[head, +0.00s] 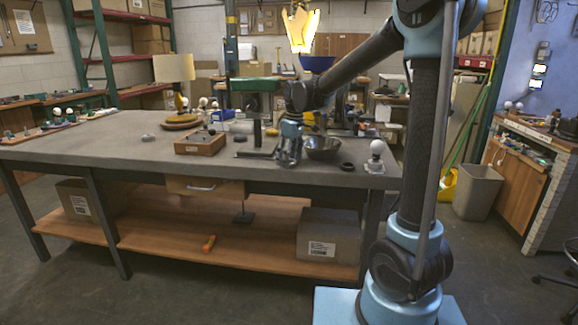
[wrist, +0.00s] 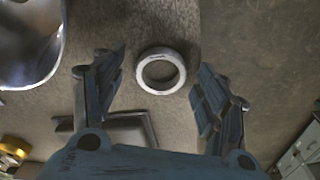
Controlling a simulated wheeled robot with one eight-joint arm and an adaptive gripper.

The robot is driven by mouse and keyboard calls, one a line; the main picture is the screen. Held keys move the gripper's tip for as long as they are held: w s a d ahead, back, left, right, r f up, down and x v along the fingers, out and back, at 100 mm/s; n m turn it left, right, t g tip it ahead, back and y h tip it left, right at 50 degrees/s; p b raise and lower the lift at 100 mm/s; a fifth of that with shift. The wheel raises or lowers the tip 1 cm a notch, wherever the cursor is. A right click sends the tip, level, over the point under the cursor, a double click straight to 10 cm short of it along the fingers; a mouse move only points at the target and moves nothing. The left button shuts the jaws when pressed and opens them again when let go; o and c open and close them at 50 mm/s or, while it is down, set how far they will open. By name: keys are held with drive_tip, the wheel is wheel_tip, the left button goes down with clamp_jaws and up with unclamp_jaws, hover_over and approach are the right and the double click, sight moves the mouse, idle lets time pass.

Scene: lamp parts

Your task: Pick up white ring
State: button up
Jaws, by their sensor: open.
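The white ring (wrist: 162,90) lies flat on the grey tabletop in the wrist view, with small dark marking on its upper rim. My gripper (wrist: 163,62) is open, and its two fingers show on either side of the ring with gaps between them and it. The height of the fingers above the table is hard to tell. In the head view, my gripper (head: 289,152) points down over the front part of the workbench, and I cannot make out the ring there.
A shiny metal bowl (wrist: 22,40) is close on the left in the wrist view; it stands right of my gripper in the head view (head: 323,147). A dark flat metal piece (wrist: 128,122) lies near the left finger. A wooden box (head: 201,144) stands on the workbench (head: 110,150).

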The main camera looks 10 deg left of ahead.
drive_tip(key=c, duration=0.8)
drive_tip(key=shift+c, duration=0.2)
